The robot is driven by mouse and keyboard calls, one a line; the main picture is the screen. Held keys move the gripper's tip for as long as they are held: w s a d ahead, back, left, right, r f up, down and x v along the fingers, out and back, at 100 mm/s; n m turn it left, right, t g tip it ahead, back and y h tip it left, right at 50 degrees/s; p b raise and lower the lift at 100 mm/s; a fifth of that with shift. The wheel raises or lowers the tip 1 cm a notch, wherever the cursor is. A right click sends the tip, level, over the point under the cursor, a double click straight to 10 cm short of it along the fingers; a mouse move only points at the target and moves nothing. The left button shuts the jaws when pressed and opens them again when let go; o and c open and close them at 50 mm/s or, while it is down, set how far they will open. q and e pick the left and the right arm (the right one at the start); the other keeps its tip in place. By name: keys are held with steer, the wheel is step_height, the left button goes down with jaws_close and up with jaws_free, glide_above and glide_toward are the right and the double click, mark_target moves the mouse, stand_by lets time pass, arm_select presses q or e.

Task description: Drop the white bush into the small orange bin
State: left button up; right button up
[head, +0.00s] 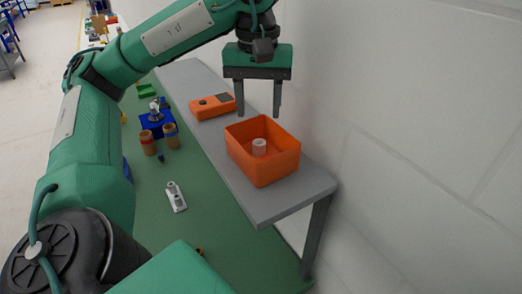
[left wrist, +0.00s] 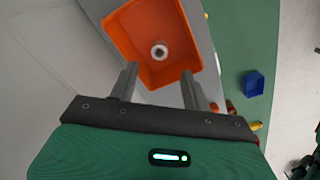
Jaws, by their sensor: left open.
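The white bush (head: 259,147), a small pale cylinder with a hole, is inside the small orange bin (head: 278,170), apart from the gripper. The bin stands on the grey shelf. In the left wrist view the bush (left wrist: 159,51) sits on the floor of the bin (left wrist: 118,32). My left gripper (head: 262,114) is open and empty, with its fingers pointing down above the back edge of the bin. In the left wrist view its fingers (left wrist: 159,84) are spread at the bin's near edge. My right gripper is not seen.
An orange device (head: 212,106) lies on the grey shelf (head: 265,209) behind the bin. On the green table (head: 215,250) are a blue holder (head: 157,124), brown cylinders (head: 149,144) and a white-grey part (head: 175,196). A wall (head: 430,130) rises at right.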

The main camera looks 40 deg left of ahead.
arm_select(q)
step_height(320, 180, up, 11)
steer(key=p, duration=0.3)
steer(key=shift+f+p, duration=0.15)
steer(key=shift+p, duration=0.25)
stand_by(0.5)
